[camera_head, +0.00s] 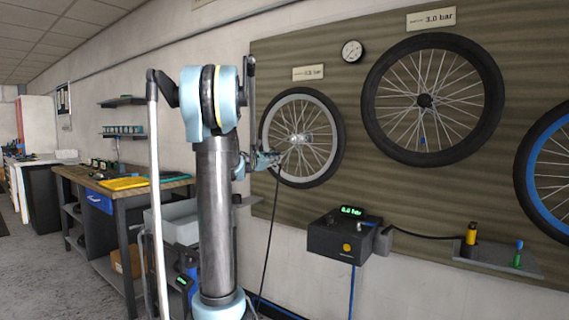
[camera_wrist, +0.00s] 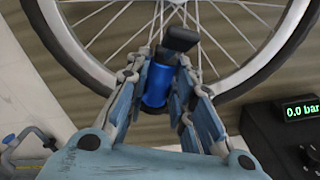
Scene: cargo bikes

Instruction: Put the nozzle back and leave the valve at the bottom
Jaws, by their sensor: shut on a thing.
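My gripper (camera_wrist: 165,92) is shut on a blue cylindrical piece (camera_wrist: 156,84) with a black block just above it. This piece lies over the lower rim of the grey-rimmed wheel (camera_wrist: 222,88); whether it is the nozzle or the valve is unclear. In the head view, my gripper (camera_head: 272,159) is at the lower left of this wheel (camera_head: 336,123). A thin black line (camera_head: 271,220) hangs below the gripper. The larger wheel (camera_head: 377,125) has a small blue valve-like piece (camera_head: 423,140) below its hub.
The black pump box (camera_head: 335,241) reads 0.0 bar. Its black hose leads to a shelf (camera_head: 500,261) with a yellow-topped piece (camera_head: 471,235) and a green piece with a blue top (camera_head: 518,252). A blue-rimmed wheel (camera_head: 532,165) hangs at right. A workbench (camera_head: 128,195) stands left.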

